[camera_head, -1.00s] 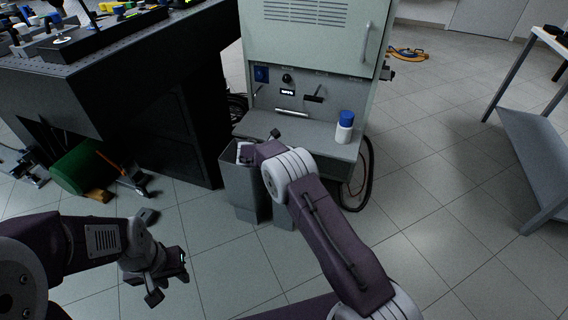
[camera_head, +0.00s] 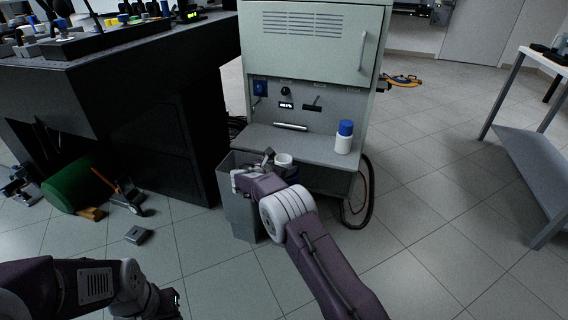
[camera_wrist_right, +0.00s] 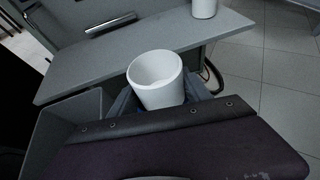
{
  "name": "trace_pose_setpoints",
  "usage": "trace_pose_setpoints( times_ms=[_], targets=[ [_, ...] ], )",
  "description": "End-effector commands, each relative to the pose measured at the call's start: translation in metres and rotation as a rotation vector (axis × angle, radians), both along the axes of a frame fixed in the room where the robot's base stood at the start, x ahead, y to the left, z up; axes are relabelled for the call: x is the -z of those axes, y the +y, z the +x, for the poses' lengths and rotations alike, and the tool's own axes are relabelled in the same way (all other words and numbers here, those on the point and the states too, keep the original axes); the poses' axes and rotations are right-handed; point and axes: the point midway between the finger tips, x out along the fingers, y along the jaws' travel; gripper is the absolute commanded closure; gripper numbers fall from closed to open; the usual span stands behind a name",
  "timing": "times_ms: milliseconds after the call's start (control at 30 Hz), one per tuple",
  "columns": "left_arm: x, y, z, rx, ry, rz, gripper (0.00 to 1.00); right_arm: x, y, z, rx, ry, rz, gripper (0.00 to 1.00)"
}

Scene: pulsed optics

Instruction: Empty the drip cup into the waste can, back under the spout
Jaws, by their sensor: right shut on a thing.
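The white drip cup (camera_head: 284,159) is in my right gripper (camera_head: 270,160), just right of the waste can's rim and in front of the cabinet shelf. In the right wrist view the cup (camera_wrist_right: 157,82) has its mouth showing and a pale inside; no liquid can be made out. The right fingers (camera_wrist_right: 160,98) are shut on it, partly hidden behind it and my wrist. The grey waste can (camera_head: 240,208) stands on the floor below; its wall shows in the right wrist view (camera_wrist_right: 68,128). My left gripper (camera_head: 165,303) is low at the left, its jaws unclear.
The cabinet shelf (camera_head: 310,149) carries a white bottle with a blue cap (camera_head: 344,137) at its right. A dark lever-like part (camera_head: 312,105) sits on the panel above. A dark bench (camera_head: 120,85) stands left, a side table (camera_head: 540,150) right.

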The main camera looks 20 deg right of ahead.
Motion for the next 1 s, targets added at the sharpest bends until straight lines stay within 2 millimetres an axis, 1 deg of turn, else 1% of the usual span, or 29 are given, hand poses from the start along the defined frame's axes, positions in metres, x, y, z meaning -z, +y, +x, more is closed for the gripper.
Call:
trace_pose_setpoints(
  times_ms=[267,367,500,633,933,1000],
  targets=[
    [-0.002,0.0,0.0,0.0,0.0,0.0,0.64,-0.001,0.0,0.0,0.0,0.001,0.0,1.0],
    [-0.01,0.0,0.0,0.0,0.0,0.0,0.64,-0.01,0.0,0.0,0.0,0.001,0.0,1.0],
    [-0.029,0.0,0.0,0.0,0.0,0.0,0.64,-0.028,0.0,0.0,0.0,0.001,0.0,1.0],
    [-0.044,0.0,0.0,0.0,0.0,0.0,0.64,-0.042,0.0,0.0,0.0,0.001,0.0,1.0],
    [-0.041,0.0,0.0,0.0,0.0,0.0,0.64,-0.039,0.0,0.0,0.0,0.001,-0.001,1.0],
    [-0.034,0.0,0.0,0.0,0.0,0.0,0.64,-0.035,0.0,0.0,0.0,-0.008,-0.005,1.0]
  ],
)
